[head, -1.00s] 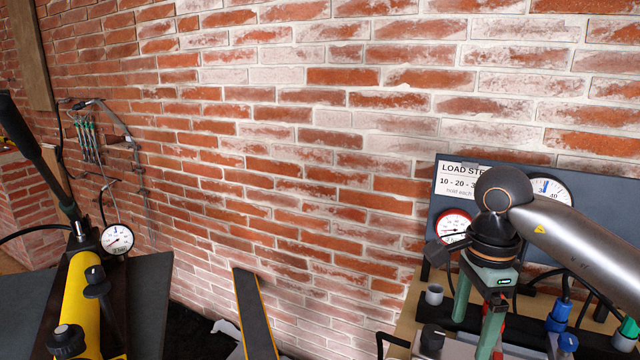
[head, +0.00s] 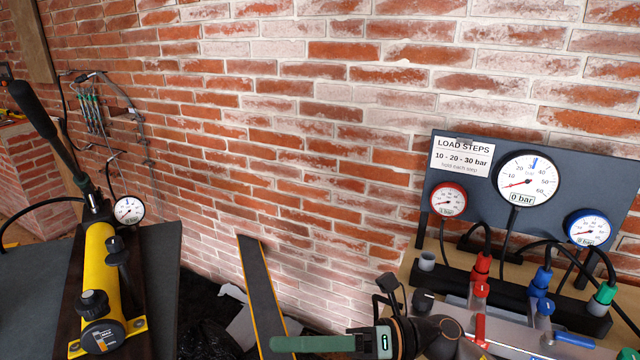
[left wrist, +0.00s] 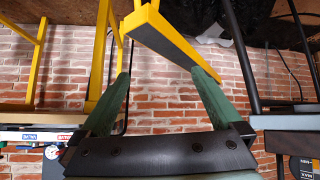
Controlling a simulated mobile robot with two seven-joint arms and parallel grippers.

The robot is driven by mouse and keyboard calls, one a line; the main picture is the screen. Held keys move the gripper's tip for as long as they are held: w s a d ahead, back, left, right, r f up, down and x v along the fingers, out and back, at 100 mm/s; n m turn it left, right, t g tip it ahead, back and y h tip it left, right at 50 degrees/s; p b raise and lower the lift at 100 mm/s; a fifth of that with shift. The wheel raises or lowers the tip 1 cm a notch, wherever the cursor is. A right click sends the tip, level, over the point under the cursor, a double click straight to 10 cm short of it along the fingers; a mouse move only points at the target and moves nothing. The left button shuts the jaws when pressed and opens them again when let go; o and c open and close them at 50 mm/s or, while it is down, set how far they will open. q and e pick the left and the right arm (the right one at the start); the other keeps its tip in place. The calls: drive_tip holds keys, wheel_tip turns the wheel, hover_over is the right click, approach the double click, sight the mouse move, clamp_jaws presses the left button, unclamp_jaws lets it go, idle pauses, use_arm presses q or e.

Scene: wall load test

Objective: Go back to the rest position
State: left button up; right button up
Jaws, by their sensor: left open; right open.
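My right gripper (head: 278,344) is at the bottom edge of the head view, its green fingers pointing left. It is open, though the fingers overlap from this side. Nothing shows in it. It is apart from the gauge panel (head: 408,156)-side bench, to the left and front of it. My left gripper is outside the head view. In the left wrist view its two green fingers (left wrist: 162,75) stand wide apart and empty, with brick wall behind the gap.
A yellow hand pump (head: 98,270) with a black lever and a gauge (head: 129,210) stands at left. Red, blue and green fittings (head: 481,268) line the right bench. Yellow frame bars (left wrist: 170,35) are close to the left gripper.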

drive_tip(key=w+d+f+m+t+h+p, duration=0.25)
drive_tip(key=d+f+m+t+h, duration=0.55)
drive_tip(key=m, duration=0.9)
drive_tip(key=w+d+f+m+t+h+p, duration=0.1)
drive_tip(key=w+d+f+m+t+h, duration=0.3)
drive_tip(key=m+t, duration=0.95)
drive_tip(key=s+d+f+m+g+h, duration=0.1)
drive_tip(key=s+d+f+m+g, duration=0.1)
drive_tip(key=s+f+m+g, duration=0.1)
drive_tip(key=s+d+f+m+g+h+p, duration=0.1)
drive_tip(key=s+d+f+m+g+h, duration=0.1)
drive_tip(key=s+f, duration=0.6)
drive_tip(key=s+d+f+m+g+h, duration=0.2)
drive_tip(key=s+d+f+m+g, duration=0.2)
drive_tip(key=s+f+m+g, duration=0.1)
wheel_tip(320, 180, down, 2)
drive_tip(key=shift+s+d+f+m, duration=0.15)
drive_tip(key=shift+s+m, duration=0.5)
drive_tip(key=shift+m, duration=0.5)
